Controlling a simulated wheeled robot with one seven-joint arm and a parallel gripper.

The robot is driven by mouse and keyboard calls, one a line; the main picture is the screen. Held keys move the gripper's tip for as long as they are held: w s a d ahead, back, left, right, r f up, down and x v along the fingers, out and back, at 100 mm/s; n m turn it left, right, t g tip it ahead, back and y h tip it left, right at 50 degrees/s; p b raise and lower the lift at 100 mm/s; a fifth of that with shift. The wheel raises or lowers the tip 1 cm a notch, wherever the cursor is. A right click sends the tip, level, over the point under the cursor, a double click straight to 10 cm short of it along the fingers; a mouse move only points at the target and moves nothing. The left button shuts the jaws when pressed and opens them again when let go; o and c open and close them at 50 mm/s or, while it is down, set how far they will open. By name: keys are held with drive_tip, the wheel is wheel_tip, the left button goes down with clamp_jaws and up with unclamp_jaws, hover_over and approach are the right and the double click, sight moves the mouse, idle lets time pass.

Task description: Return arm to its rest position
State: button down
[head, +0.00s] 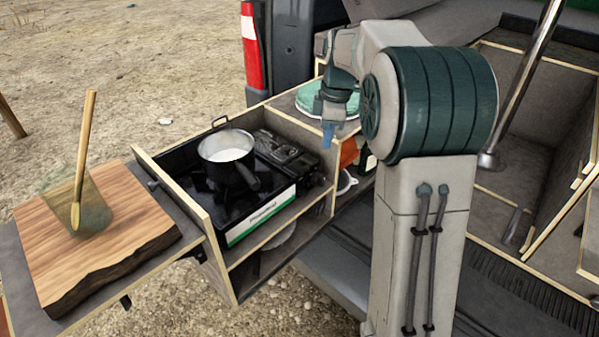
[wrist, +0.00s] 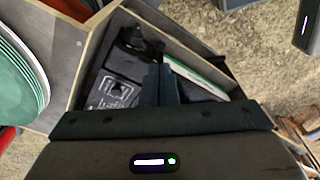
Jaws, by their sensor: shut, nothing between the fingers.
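My gripper (head: 327,134) hangs pointing down beside the right end of the stove drawer in the head view, below the folded arm. In the wrist view my gripper (wrist: 161,80) has its two fingers together with nothing between them. Behind the fingertips in that view lies part of the black camping stove (wrist: 122,92). My arm is bent, with its large green-banded joint in front of the van in the head view.
A pot (head: 226,146) with white contents sits on the stove (head: 282,152). Green plates (head: 312,98) lie on the shelf behind my gripper. A wooden board (head: 95,250) bears a clear glass (head: 92,212) with a wooden spoon (head: 84,160). A red tail light (head: 252,60) stands behind.

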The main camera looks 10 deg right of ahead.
drive_tip(key=s+a+f+m+t+h+p, duration=0.1)
drive_tip(key=s+a+m+t+p, duration=0.1)
drive_tip(key=s+m, duration=1.3)
drive_tip(key=s+a+p, duration=0.1)
drive_tip(key=s, duration=1)
drive_tip(key=shift+s+a, duration=0.2)
drive_tip(key=shift+a, duration=0.15)
